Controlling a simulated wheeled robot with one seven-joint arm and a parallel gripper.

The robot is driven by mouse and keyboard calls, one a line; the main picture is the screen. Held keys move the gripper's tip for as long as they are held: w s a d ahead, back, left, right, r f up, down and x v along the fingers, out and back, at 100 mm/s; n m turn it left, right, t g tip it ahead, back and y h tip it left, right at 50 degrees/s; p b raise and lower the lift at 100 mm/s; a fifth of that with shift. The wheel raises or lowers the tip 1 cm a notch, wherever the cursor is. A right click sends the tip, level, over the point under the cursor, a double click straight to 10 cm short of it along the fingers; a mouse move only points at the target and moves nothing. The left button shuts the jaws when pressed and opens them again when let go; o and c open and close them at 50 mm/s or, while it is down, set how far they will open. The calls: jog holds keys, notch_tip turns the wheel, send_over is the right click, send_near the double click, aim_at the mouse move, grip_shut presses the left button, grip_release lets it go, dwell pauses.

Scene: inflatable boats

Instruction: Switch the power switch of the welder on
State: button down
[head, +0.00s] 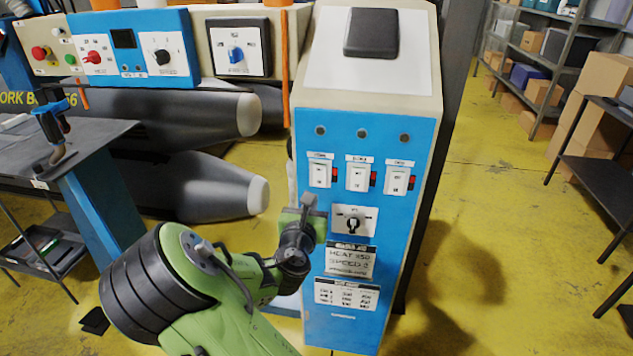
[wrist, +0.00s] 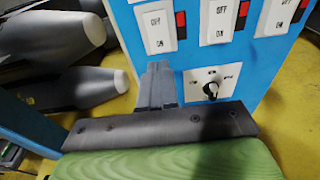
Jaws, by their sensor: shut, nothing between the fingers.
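The welder's control cabinet (head: 424,135) has a blue front with three white rocker switches in a row: left (head: 319,175), middle (head: 359,178) and right (head: 397,181). Their labels are too small to read surely, so I cannot tell which is the power switch. Each has a red piece at its right side. My gripper (head: 309,201) is shut and empty, just below the left switch. In the wrist view its closed fingers (wrist: 157,85) point at the panel under the left switch (wrist: 156,26); contact cannot be told. ON and OFF markings show on the switches.
A white plate with a black rotary knob (head: 353,223) sits below the switches, right of my gripper; signs (head: 349,260) are lower. Grey boat tubes (head: 200,185) and a workbench (head: 75,145) lie left. Yellow floor (head: 490,220) is open right of the cabinet.

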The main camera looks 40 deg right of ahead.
aim_at(318, 184)
jog(key=x, duration=0.6)
jog(key=shift+d+f+b, duration=0.2)
jog(key=shift+b, duration=0.2)
jog(key=shift+w+d, duration=0.25)
jog(key=shift+w+d+r+p, duration=0.1)
jog(key=shift+p, duration=0.25)
jog(key=shift+w+f, duration=0.1)
jog(key=shift+f, duration=0.1)
